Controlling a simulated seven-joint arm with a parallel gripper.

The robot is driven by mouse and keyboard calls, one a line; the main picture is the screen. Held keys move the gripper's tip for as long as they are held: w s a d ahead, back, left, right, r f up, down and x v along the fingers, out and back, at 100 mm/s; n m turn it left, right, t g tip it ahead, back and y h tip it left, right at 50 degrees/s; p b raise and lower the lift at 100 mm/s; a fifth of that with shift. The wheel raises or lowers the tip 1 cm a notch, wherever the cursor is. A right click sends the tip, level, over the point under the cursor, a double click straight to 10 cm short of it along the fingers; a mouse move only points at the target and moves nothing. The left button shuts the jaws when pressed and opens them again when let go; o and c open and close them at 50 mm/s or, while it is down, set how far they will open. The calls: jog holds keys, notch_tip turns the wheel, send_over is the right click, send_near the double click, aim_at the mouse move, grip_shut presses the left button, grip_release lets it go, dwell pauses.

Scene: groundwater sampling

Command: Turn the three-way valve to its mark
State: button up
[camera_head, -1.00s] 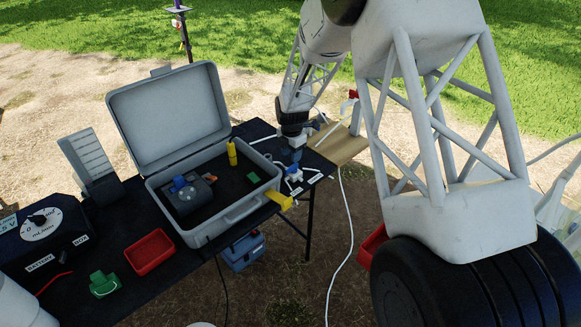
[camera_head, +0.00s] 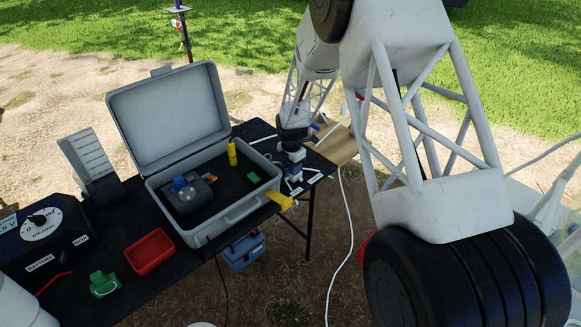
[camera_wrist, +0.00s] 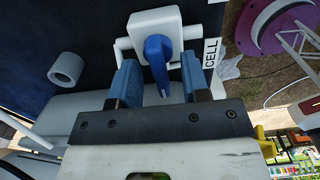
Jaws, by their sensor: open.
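The three-way valve (camera_wrist: 153,22) is a white block with a blue lever handle (camera_wrist: 157,62). It is fixed among white tubes, with a white CELL label (camera_wrist: 211,53) at its right in the wrist view. My gripper (camera_wrist: 160,68) is open. Its two blue fingers stand on either side of the handle, with gaps visible; contact is not clear. In the head view my gripper (camera_head: 293,167) is over the valve at the table's right end and hides much of it. I cannot make out the mark.
An open grey case (camera_head: 200,240) stands left of the valve on the black table (camera_head: 115,225). A red tray (camera_head: 150,251) and a dial box (camera_head: 45,232) are further left. White tubing surrounds the valve.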

grip_shut()
